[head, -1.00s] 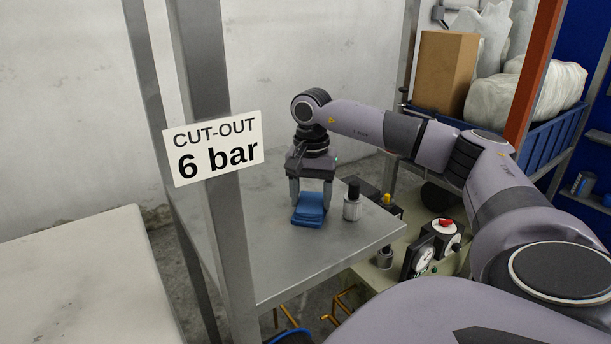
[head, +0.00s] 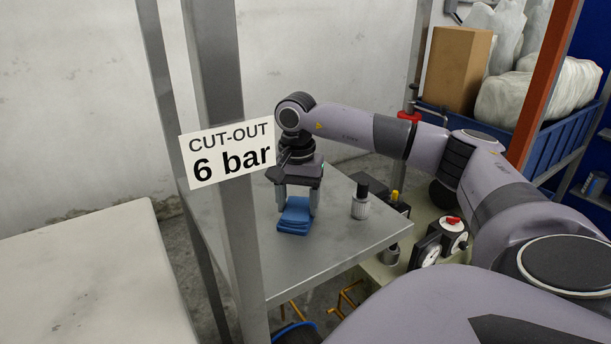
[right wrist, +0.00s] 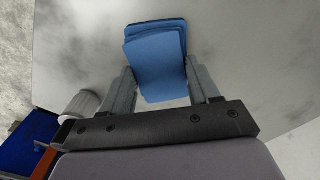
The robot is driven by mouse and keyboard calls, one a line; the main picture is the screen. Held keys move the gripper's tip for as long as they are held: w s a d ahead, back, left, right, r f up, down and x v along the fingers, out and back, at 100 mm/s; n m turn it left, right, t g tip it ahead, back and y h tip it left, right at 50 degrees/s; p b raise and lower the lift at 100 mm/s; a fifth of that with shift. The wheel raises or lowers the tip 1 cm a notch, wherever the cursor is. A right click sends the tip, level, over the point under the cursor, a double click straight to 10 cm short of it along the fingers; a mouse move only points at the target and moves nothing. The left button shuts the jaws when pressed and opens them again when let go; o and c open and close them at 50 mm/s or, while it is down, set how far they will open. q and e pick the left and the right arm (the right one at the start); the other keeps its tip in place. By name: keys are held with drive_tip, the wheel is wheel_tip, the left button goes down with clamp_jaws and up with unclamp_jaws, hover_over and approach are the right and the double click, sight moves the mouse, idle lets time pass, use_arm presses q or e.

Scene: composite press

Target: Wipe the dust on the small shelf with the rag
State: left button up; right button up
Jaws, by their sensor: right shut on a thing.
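The small shelf (head: 325,255) is a grey metal plate fixed to upright posts. The rag (head: 294,217) is a folded blue cloth on or just above the shelf's left part. My right gripper (head: 297,208) points down and is shut on the rag. In the right wrist view the rag (right wrist: 157,62) sits between the two fingers, and faint grey smudges show on the shelf (right wrist: 235,45); I cannot tell if they are dust or shadow. The shelf under the rag is hidden. My left gripper is not in view.
A post with a "CUT-OUT 6 bar" sign (head: 228,155) rises at the shelf's left. Gauges (head: 430,250) sit beyond the right edge. The shelf's front is clear.

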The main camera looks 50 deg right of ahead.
drive_tip(key=shift+w+a+p, duration=0.2)
drive_tip(key=shift+w+a, duration=0.05)
drive_tip(key=shift+a, duration=0.6)
drive_tip(key=shift+w+a+p, duration=0.15)
drive_tip(key=shift+w+a, duration=0.15)
drive_tip(key=shift+a, duration=0.55)
drive_tip(key=shift+w+a+p, duration=0.2)
drive_tip(key=shift+w+a, duration=0.05)
drive_tip(key=shift+a, duration=0.6)
wheel_tip(320, 180, up, 7)
drive_tip(key=p, duration=0.5)
